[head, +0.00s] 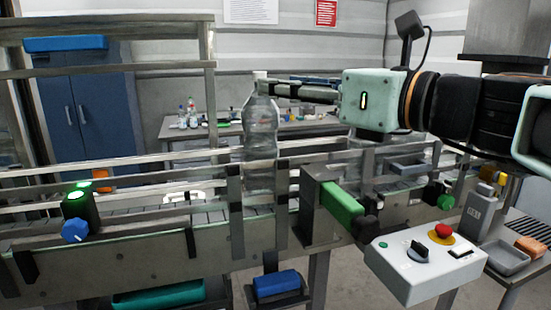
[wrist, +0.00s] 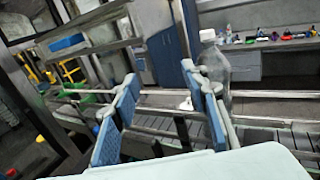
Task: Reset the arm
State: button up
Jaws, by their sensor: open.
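My gripper (head: 270,88) reaches in from the right in the head view, above the conveyor, with its fingers pointing left. In the wrist view its two blue-padded fingers (wrist: 160,108) stand apart with nothing between them. A clear plastic bottle (head: 260,125) with a white cap stands upright on the conveyor (head: 130,240). In the head view the fingertips overlap the bottle's neck. In the wrist view the bottle (wrist: 214,62) is just right of and behind the right finger, outside the gap. I cannot tell whether the finger touches it.
Metal guide rails (head: 120,178) run along the conveyor. A control box (head: 425,262) with a red button stands in front at the right. A blue cabinet (head: 85,120) and a back table (head: 180,131) with small bottles stand behind. The air above the conveyor at left is mostly clear.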

jog(key=s+f+n+g+h, duration=0.25)
jog(key=f+n, duration=0.35)
jog(key=f, duration=0.4)
jog(key=s+f+n+g+h, duration=0.2)
jog(key=s+f+n+h, duration=0.15)
jog(key=f+n, duration=0.45)
jog(key=s+d+f+n+g+h, duration=0.1)
jog(key=s+d+f+n+h, duration=0.3)
jog(key=d+f+n, duration=0.3)
jog(key=s+d+f+n+g+h, duration=0.2)
jog(key=s+d+f+n+h, duration=0.25)
jog(key=f, duration=0.45)
notch_tip(320, 180, up, 15)
jog(key=n+y+p, duration=0.1)
jog(key=p, duration=1.4)
jog(key=shift+w+f+y, duration=0.2)
jog(key=shift+w+y, duration=0.15)
jog(key=shift+w, duration=0.05)
